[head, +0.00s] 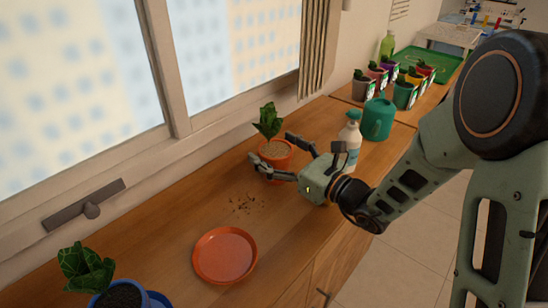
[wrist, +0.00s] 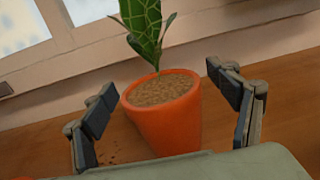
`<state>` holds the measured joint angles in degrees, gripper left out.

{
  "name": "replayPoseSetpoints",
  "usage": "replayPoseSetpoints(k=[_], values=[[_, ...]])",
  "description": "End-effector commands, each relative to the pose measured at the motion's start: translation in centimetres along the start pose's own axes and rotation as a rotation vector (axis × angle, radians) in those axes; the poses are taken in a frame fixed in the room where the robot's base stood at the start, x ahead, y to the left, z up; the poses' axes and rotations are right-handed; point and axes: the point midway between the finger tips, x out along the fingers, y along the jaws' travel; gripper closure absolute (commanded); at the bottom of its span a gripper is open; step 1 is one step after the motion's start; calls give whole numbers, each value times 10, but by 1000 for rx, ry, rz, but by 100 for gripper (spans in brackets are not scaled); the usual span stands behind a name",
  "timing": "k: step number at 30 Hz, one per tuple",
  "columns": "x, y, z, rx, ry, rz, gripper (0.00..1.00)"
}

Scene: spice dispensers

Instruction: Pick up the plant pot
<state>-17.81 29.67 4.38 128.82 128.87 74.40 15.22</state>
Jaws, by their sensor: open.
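An orange plant pot (head: 284,161) with brown soil and a green leafy plant (head: 268,121) stands upright on the wooden counter by the window. My gripper (head: 272,153) is open at the pot, with its fingers on either side of it. In the wrist view the orange pot (wrist: 165,125) sits between the two spread fingers of my gripper (wrist: 165,110). The pot's base is partly hidden by my gripper's body.
An orange saucer (head: 225,256) and spilled soil (head: 245,204) lie on the counter (head: 180,215) nearer me. A blue pot (head: 120,296) with a plant is at lower left. A white bottle (head: 349,143) and teal watering can (head: 378,119) stand right of my gripper. The window wall is close behind.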

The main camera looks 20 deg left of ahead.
Motion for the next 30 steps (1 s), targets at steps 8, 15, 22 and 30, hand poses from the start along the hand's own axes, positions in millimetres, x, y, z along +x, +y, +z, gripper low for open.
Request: replayPoseSetpoints(k=[8,15,22,30], values=[[0,0,0,0,1,0,27],[0,0,0,0,1,0,53],[0,0,0,0,1,0,78],[1,0,2,-2,-3,1,82]])
